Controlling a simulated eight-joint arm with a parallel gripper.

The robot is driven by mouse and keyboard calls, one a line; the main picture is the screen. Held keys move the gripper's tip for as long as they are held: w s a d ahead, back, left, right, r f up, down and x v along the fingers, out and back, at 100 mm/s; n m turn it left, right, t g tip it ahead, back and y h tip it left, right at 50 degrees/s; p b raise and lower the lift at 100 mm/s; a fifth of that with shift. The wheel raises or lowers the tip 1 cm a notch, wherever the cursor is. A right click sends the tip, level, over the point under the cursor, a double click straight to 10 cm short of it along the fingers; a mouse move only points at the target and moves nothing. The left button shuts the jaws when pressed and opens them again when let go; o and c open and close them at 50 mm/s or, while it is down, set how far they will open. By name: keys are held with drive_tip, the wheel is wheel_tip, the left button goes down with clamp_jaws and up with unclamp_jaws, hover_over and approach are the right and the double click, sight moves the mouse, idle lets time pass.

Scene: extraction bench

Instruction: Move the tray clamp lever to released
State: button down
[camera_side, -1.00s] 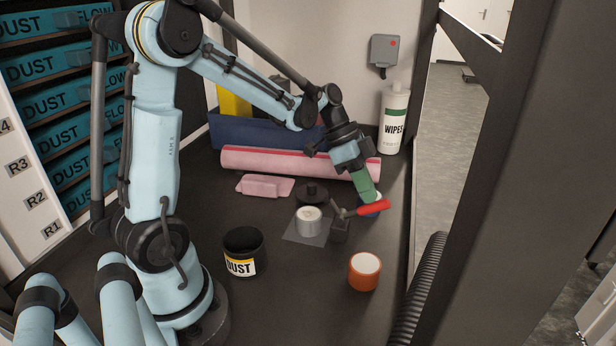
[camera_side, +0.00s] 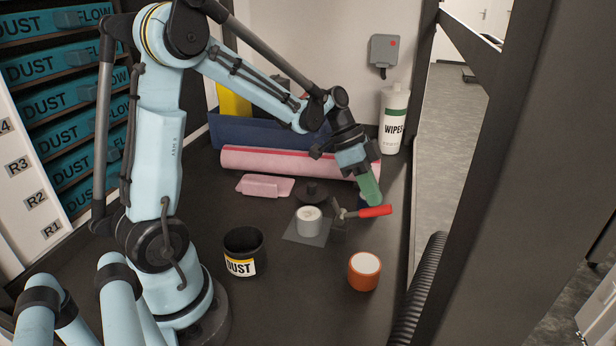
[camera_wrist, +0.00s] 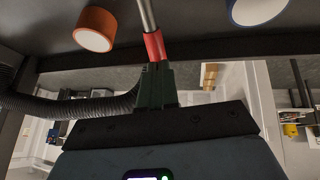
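The tray clamp lever has a red handle (camera_side: 375,211) on a short metal arm, rising from a small dark clamp base (camera_side: 339,228). The handle points right, nearly level, in the side view. My gripper (camera_side: 374,203) reaches down to the handle from above with its green fingers, which look closed together. In the wrist view the red handle (camera_wrist: 154,46) runs up to the fingertips (camera_wrist: 157,68), and its far end is hidden behind them. The fingers seem to touch the handle; I see no clear grip around it. A pale cylinder (camera_side: 309,224) stands on a thin dark plate (camera_side: 296,238) left of the clamp.
An orange jar (camera_side: 364,272) stands in front of the lever. A black DUST cup (camera_side: 243,252) is to the left, and a ribbed hose (camera_side: 418,290) runs along the right edge.

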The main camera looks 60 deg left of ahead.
drive_tip(key=w+v, duration=0.1)
drive_tip(key=v, duration=1.2)
drive_tip(key=shift+d+r, duration=0.15)
drive_tip(key=shift+r, duration=0.5)
drive_tip(key=shift+s+d, duration=0.1)
drive_tip(key=shift+s, duration=0.05)
drive_tip(key=s+d+f+n+t+y, duration=0.4)
drive_tip(key=s+d+f+n+y, duration=0.1)
drive_tip(key=s+d+f+n, duration=0.3)
drive_tip(key=shift+s+d+n+t+y, duration=0.3)
drive_tip(key=shift+s+d+n+y, duration=0.15)
drive_tip(key=shift+d+n, duration=0.35)
